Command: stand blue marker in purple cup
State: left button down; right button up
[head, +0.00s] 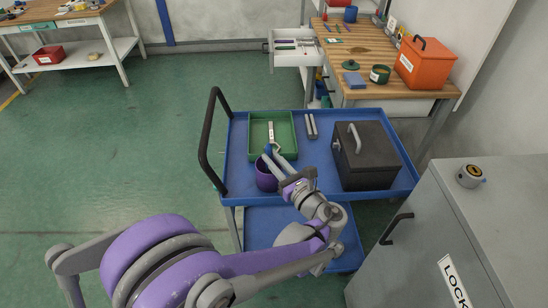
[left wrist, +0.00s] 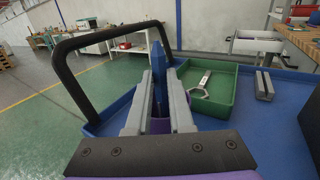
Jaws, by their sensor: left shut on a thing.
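The blue marker (left wrist: 157,62) is upright between the fingers of my left gripper (left wrist: 161,80), which is shut on it; its top rises above the fingertips. In the head view my left gripper (head: 273,163) is over the purple cup (head: 264,181), with the marker's blue end (head: 268,149) showing just beyond it. The purple cup stands on the blue cart, partly covered by the gripper. In the left wrist view bits of the cup (left wrist: 159,126) show below and behind the fingers. The marker's lower end is hidden, so I cannot tell how deep it is in the cup.
A green tray (head: 287,150) holding a wrench-like tool (head: 271,130) lies just behind the cup on the blue cart (head: 236,140). Grey bars (head: 312,126) and a dark box (head: 366,165) are to the right. The black cart handle (head: 207,140) rises at the left.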

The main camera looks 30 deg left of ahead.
pick_arm(q)
jog(key=shift+f, duration=0.15)
jog(key=c, duration=0.7)
grip_release()
jog(key=v, duration=1)
jog(key=shift+s+d, duration=0.15)
jog(key=shift+d, duration=0.25)
